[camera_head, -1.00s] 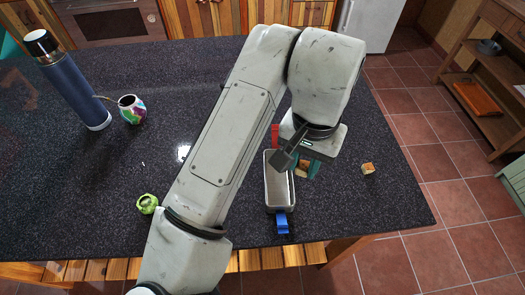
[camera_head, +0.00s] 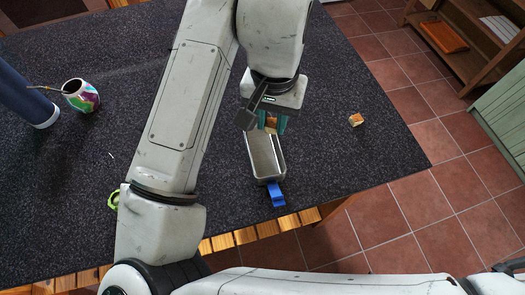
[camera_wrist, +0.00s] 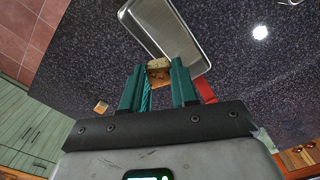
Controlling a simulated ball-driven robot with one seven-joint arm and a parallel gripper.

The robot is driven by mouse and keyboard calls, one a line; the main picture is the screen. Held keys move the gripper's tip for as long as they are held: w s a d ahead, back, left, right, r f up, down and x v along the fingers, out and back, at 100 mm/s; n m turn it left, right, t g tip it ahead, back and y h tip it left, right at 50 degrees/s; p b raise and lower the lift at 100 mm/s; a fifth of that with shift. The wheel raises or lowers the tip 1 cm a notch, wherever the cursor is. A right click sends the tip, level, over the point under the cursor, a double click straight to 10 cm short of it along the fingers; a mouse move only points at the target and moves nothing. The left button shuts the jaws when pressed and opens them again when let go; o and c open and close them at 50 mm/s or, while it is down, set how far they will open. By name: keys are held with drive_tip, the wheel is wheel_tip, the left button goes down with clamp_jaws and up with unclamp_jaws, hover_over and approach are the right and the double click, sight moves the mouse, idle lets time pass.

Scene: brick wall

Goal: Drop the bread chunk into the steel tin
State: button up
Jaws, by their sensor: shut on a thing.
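The steel tin (camera_head: 265,160) is a long, narrow, open metal tray on the dark counter; it also shows at the top of the wrist view (camera_wrist: 187,38). My gripper (camera_head: 271,124) is shut on a brown bread chunk (camera_wrist: 159,70), held between its teal fingertips. In the head view the gripper and chunk are at the tin's far end, and seem to be above it. In the wrist view the chunk overlaps the tin's edge. The exact height of the chunk over the tin cannot be told. My gripper hides the tin's far end in the head view.
A second bread-like cube (camera_head: 355,119) lies on the counter to the right. A blue piece (camera_head: 276,194) is at the tin's near end, a red one (camera_wrist: 205,90) near another end. A colourful cup (camera_head: 80,95) and blue flask (camera_head: 22,98) stand left.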

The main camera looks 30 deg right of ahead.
drive_tip(key=shift+f, duration=0.25)
drive_tip(key=o, duration=1.1)
drive_tip(key=shift+r, duration=0.1)
wheel_tip(320, 180, up, 11)
drive_tip(key=shift+f, duration=0.2)
